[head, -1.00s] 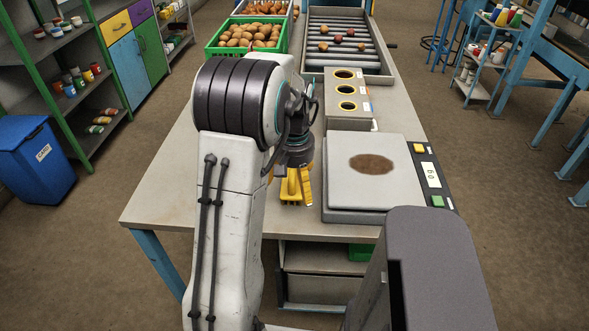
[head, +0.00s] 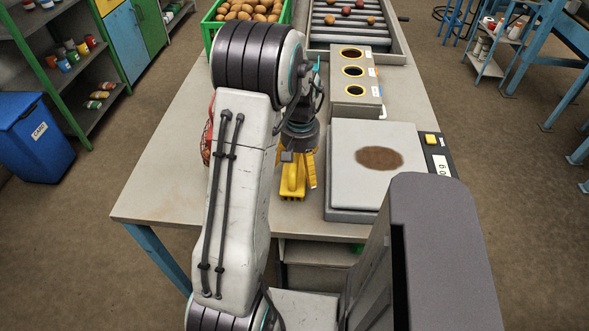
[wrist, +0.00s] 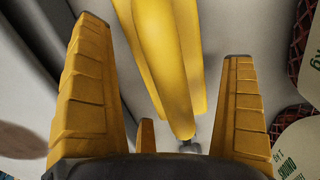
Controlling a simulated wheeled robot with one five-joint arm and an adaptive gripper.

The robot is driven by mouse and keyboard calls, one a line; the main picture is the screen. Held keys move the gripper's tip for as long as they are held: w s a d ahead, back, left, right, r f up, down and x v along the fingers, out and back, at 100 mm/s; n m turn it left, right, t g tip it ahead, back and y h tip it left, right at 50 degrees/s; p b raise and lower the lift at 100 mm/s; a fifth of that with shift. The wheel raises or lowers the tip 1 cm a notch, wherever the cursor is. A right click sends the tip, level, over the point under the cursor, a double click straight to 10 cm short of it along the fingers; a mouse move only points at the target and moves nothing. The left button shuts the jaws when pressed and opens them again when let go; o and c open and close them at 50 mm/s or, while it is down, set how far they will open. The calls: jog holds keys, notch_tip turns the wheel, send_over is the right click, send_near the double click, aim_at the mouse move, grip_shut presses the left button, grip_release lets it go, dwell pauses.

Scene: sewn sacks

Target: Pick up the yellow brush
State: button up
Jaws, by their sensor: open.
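The yellow brush (wrist: 172,65) shows in the wrist view as a long, smooth yellow piece with a small grey end. It runs down from the top edge between my fingers, with gaps on both sides. Its bristles do not show. My gripper (head: 302,190) is open, pointing down over the near part of the table, left of the scale. In the head view its yellow fingers and my arm hide the brush, or I cannot tell it apart from them.
A scale (head: 345,205) with a brown-stained plate stands close on the right. A box with round holes (head: 352,104) is behind it. A red net sack (head: 207,140) is partly hidden behind my arm. A green crate of potatoes (head: 212,42) and a roller conveyor (head: 348,32) are farther back.

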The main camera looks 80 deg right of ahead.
jog(key=shift+f, duration=1.35)
jog(key=shift+c, duration=0.2)
jog(key=c, duration=1.1)
